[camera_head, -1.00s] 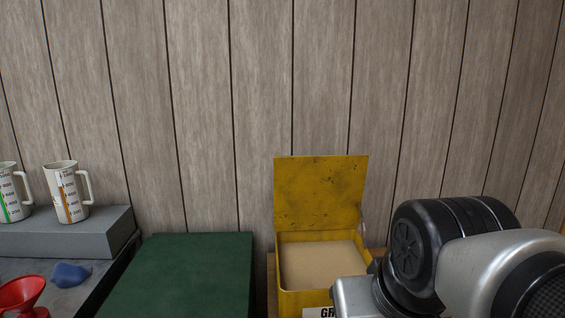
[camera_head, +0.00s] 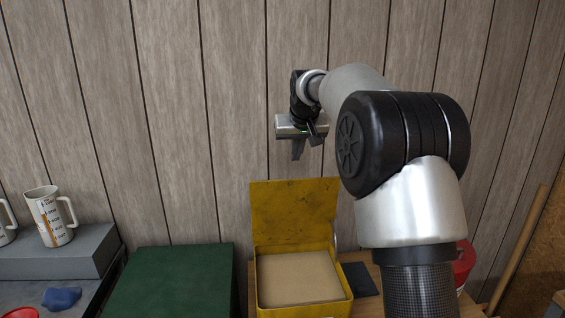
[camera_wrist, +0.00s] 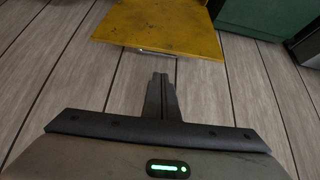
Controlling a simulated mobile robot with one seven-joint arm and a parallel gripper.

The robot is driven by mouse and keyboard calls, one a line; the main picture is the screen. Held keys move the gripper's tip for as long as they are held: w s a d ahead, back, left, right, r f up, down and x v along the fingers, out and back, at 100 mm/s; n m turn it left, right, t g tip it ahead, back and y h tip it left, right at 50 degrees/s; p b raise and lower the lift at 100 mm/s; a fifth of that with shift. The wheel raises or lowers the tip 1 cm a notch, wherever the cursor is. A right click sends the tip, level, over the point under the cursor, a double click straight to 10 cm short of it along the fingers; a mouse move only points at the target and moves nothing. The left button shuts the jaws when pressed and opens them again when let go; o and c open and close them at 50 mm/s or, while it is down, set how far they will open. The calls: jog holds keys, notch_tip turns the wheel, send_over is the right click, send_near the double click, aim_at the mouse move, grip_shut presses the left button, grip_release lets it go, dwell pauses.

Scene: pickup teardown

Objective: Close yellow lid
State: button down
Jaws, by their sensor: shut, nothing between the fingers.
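The yellow lid (camera_head: 295,213) stands upright, open, at the back of a yellow box (camera_head: 262,295) with a tan inside. My gripper (camera_head: 297,152) is shut and empty, pointing down above the lid, near the wall and apart from the lid. In the wrist view, the lid (camera_wrist: 160,28) shows at the top as a worn yellow panel, beyond the closed fingertips of my gripper (camera_wrist: 160,78). Wall boards show between and around the fingers there.
A green box (camera_head: 172,282) stands left of the yellow box. A dark flat item (camera_head: 361,279) lies right of the yellow box. A red container (camera_head: 464,264) is partly behind my arm.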

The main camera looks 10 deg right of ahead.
jog(key=shift+p+x, duration=1.4)
jog(key=shift+x, duration=5.25)
jog(key=shift+d, duration=0.1)
jog(key=shift+f+b, duration=0.1)
jog(key=shift+b, duration=0.25)
